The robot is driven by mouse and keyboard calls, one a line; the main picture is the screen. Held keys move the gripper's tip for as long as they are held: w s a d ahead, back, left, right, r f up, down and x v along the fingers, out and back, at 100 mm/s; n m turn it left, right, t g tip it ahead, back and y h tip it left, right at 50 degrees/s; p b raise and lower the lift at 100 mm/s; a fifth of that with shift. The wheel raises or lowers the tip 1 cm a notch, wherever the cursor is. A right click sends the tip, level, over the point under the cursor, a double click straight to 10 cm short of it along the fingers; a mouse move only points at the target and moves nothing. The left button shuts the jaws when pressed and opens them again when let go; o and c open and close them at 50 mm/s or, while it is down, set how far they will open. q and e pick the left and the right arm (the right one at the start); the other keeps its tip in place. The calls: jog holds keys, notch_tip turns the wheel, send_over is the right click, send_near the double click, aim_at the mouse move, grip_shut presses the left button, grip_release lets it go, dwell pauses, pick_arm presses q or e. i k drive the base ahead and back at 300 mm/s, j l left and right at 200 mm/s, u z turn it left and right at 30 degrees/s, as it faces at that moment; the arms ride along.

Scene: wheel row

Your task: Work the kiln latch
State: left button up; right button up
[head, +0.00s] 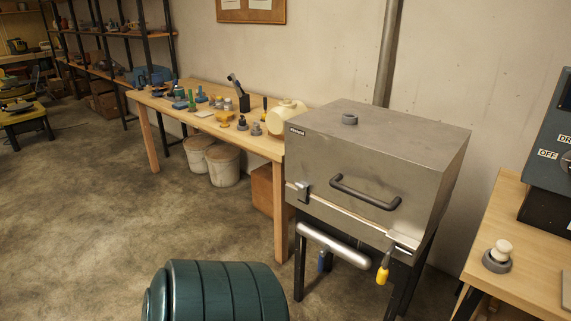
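The kiln (345,150) is a grey metal box on dark legs, right of centre in the head view. Its front has a dark curved handle (365,192), and its lid looks closed above a pale seam. A small metal latch-like piece (303,191) sits at the left end of the seam. Another small metal bracket (402,248) is at the right end. I cannot tell which is the latch or whether it is fastened. A silver rounded bar (334,245) runs below the front, with a yellow-handled piece (383,272) hanging near the right. Neither of my grippers is in view.
A wooden table (262,146) with several small tools and pots stands left of the kiln. A bench (515,281) with a white-topped knob (501,251) is at the right. A dark green ribbed rounded object (215,291) is at the bottom. Open floor (90,220) lies left.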

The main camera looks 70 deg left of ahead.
aim_at(302, 187)
jog(key=u, duration=2.15)
